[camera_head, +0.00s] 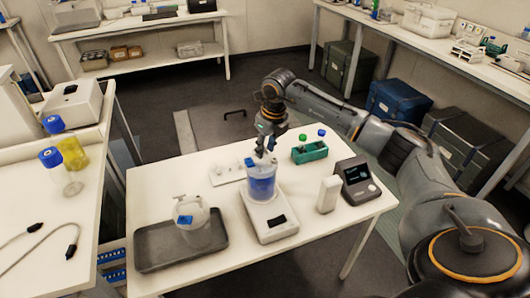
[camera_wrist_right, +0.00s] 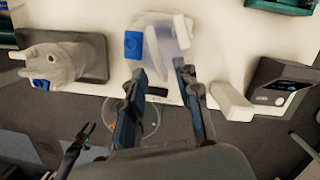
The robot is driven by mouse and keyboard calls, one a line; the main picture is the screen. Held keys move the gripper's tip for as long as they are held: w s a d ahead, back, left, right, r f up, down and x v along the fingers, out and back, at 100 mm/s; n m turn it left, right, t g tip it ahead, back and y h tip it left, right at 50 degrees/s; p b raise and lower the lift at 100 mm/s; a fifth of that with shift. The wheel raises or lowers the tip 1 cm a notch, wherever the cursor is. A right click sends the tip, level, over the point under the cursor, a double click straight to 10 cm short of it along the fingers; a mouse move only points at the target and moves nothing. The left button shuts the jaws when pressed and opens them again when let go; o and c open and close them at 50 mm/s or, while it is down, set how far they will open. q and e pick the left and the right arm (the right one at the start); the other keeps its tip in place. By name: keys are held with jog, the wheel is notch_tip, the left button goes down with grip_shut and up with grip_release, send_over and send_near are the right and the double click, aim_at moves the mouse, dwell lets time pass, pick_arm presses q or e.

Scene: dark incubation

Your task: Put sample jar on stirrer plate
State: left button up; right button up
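The sample jar (camera_head: 262,184), a clear vessel with blue contents, is upright at the white stirrer plate (camera_head: 272,224), covering its back part. I cannot tell whether a small gap lies between them. My right gripper (camera_head: 266,154) points down at the jar's top, its fingers drawn in around a pale upper part. In the right wrist view the fingers (camera_wrist_right: 161,68) flank this pale part, with a blue patch (camera_wrist_right: 133,45) beside it. The finger contact is partly hidden. My left gripper is not in the head view; a dark gripper-like shape (camera_wrist_right: 84,136) low in the wrist view may be it.
A whitish jar (camera_head: 200,232) with a blue label stands on a dark tray (camera_head: 153,254) at left. A white box (camera_head: 328,194), a display device (camera_head: 357,182) and a green rack (camera_head: 311,153) with capped bottles are at right. A white flat item (camera_head: 228,171) lies behind.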

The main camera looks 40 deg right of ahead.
notch_tip(320, 180, up, 10)
jog(key=s+b, duration=0.2)
jog(key=shift+d, duration=0.2)
jog(key=shift+f, duration=0.1)
